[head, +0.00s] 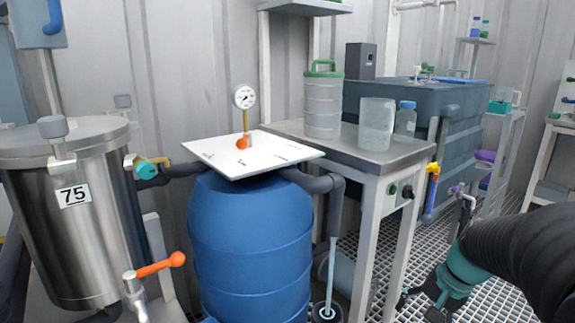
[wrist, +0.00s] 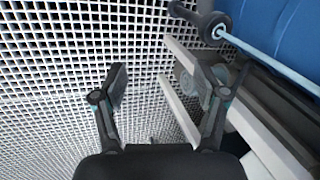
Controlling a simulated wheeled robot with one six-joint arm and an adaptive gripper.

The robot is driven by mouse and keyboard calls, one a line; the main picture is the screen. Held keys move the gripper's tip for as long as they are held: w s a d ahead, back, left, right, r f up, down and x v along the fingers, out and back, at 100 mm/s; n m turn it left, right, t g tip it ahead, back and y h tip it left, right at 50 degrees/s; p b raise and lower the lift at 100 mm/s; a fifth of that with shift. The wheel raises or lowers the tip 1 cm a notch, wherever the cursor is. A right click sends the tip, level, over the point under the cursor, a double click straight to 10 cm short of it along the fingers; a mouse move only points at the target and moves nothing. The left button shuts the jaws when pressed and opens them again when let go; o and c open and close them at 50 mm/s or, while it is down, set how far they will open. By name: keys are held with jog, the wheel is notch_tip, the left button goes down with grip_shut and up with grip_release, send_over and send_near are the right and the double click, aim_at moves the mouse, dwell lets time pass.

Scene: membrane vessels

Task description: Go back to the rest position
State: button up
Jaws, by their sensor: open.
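My gripper (wrist: 160,88) is open in the wrist view, its two fingers spread wide with nothing between them. It points down at the white grating floor (wrist: 60,80). In the head view my gripper (head: 422,300) hangs low at the bottom right, below the end of my dark ribbed arm, and is partly hard to make out. It is apart from the steel table and the blue barrel.
A blue barrel (head: 250,240) with a white top plate (head: 215,158) and gauge (head: 244,97) stands centre. Left is a steel vessel (head: 100,220) marked 75 with an orange-handled valve (head: 160,265). A table (head: 360,150) holds containers. A dark tank (head: 465,125) stands behind.

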jog(key=s+a+r+n+t+h+p, duration=0.2)
jog(key=s+a+r+n+p, duration=0.3)
jog(key=s+a+r+n, duration=0.3)
jog(key=s+a+r+t, duration=0.1)
jog(key=s+a+r, duration=0.2)
jog(key=s, duration=0.3)
jog(key=shift+s+a+r+h, duration=0.15)
jog(key=shift+a+r+h, duration=0.1)
jog(key=shift+r+h, duration=0.1)
